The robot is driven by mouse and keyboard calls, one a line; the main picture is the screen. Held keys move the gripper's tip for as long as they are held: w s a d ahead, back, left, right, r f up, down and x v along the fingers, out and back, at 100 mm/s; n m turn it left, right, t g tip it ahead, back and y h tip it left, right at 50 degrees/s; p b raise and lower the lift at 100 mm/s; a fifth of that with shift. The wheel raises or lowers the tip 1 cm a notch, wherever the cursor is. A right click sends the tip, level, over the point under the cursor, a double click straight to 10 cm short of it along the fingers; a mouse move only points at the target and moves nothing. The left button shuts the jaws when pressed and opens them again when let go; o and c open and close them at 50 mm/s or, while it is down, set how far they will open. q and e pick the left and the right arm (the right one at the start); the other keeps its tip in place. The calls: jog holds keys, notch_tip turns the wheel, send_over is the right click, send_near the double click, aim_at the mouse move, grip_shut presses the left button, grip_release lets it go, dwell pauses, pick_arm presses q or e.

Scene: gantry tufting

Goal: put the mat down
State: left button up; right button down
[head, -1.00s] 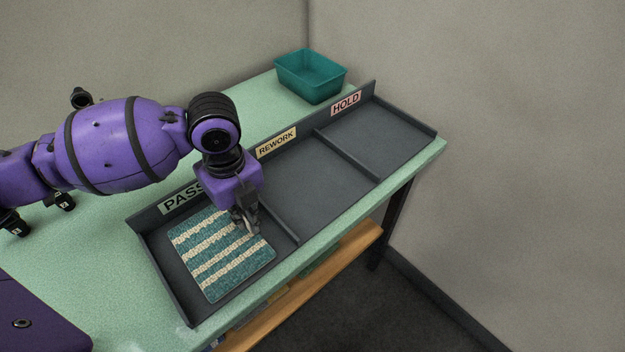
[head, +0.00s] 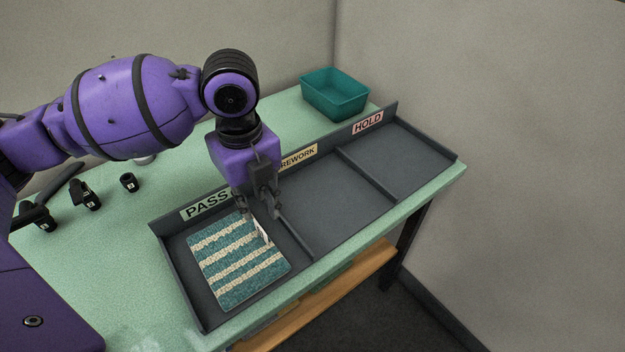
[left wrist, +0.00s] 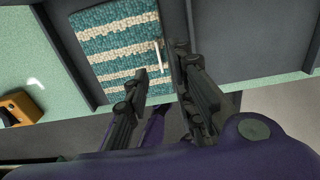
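The teal and cream striped mat (head: 238,265) lies flat in the PASS compartment of the dark grey divided tray (head: 190,297). A thin pale tab (head: 263,233) shows at the mat's edge near the divider. My left gripper (head: 258,212) is just above that edge, its two fingers apart and nothing held. In the left wrist view, the mat (left wrist: 118,42) lies beyond the spread fingers (left wrist: 155,62), with the pale tab (left wrist: 157,57) in the gap between them. The gripper looks clear of the mat. My right gripper is not in view.
The REWORK (head: 338,195) and HOLD (head: 405,150) compartments are empty. A teal bin (head: 336,94) stands at the back of the green table. Small black items (head: 128,182) lie on the table at the left.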

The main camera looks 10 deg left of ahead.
pick_arm(q)
notch_tip(320, 180, up, 4)
jog(key=shift+f, duration=0.25)
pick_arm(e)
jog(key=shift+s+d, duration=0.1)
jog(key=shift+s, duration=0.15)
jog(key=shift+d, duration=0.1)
pick_arm(q)
jog(key=shift+s, duration=0.1)
